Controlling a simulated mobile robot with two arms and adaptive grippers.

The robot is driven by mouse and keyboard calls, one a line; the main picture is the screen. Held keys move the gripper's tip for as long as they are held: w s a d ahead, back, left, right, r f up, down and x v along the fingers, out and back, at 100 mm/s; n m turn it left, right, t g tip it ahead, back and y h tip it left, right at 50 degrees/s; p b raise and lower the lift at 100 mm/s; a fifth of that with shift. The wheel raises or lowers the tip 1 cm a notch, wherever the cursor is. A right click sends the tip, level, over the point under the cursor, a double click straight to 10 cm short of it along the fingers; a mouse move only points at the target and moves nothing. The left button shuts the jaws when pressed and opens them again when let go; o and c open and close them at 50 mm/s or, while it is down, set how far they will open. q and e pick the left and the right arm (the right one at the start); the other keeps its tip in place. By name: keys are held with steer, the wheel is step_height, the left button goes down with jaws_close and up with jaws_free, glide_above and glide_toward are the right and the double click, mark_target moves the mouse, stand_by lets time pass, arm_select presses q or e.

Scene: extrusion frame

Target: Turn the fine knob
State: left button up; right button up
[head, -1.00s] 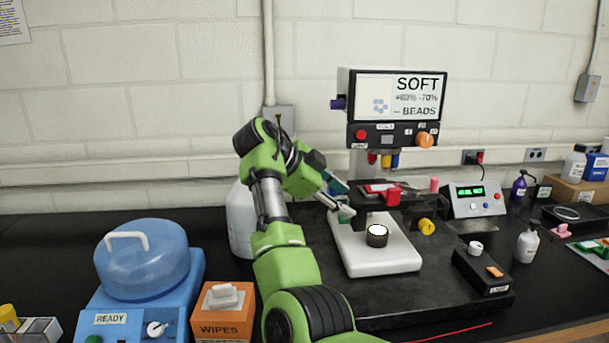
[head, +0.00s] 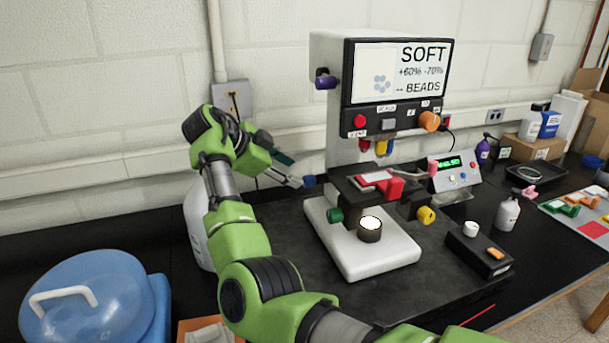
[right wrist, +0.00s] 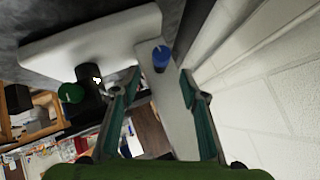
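A microscope-like instrument with a white base (head: 345,250) and a screen reading "SOFT" and "BEADS" stands on the black bench. It has a blue knob (head: 309,181) low at the back left, a green knob (head: 336,215) at the stage's left and a yellow knob (head: 426,215) at its right. I cannot read which one is labelled fine. My right gripper (head: 292,172) is open and empty, just left of the blue knob. In the right wrist view the blue knob (right wrist: 160,58) shows beyond and between the spread fingers (right wrist: 160,90), apparently untouched. My left gripper is out of view.
A purple knob (head: 326,79) and an orange knob (head: 430,121) are on the screen housing. A white jug (head: 197,228) stands behind my right arm. A blue-lidded device (head: 85,300) is at lower left, and a black box (head: 480,252) is at right.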

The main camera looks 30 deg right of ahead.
mark_target(306, 181)
steer(key=p+x, duration=0.1)
steer(key=x, duration=0.5)
steer(key=shift+w+d+p, duration=0.15)
steer(key=shift+w+p, duration=0.05)
steer(key=shift+p, duration=0.1)
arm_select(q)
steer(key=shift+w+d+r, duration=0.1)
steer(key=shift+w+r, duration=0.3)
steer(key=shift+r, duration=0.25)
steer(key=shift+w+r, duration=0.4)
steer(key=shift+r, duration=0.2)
arm_select(e)
steer(key=shift+x, duration=0.75)
steer(key=shift+f, duration=0.1)
